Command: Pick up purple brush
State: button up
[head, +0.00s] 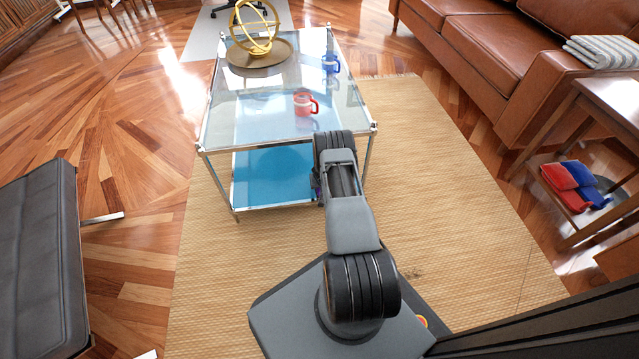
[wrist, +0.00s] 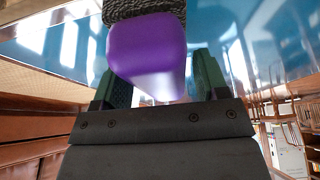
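The purple brush (wrist: 147,52) fills the upper middle of the wrist view, a smooth purple body with dark bristles (wrist: 140,10) at the top edge. My gripper (wrist: 162,80) has its two dark green fingers on either side of the purple body.
The glass table (head: 235,120) has a metal frame and a blue lower shelf (head: 270,178). A red mug (head: 304,103), a blue mug (head: 330,63) and a gold ring ornament (head: 254,30) stand on top. A black seat (head: 40,260) is at left, a leather sofa (head: 480,45) at right.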

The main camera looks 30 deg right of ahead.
jog(key=c, duration=0.8)
jog(key=shift+r, duration=0.2)
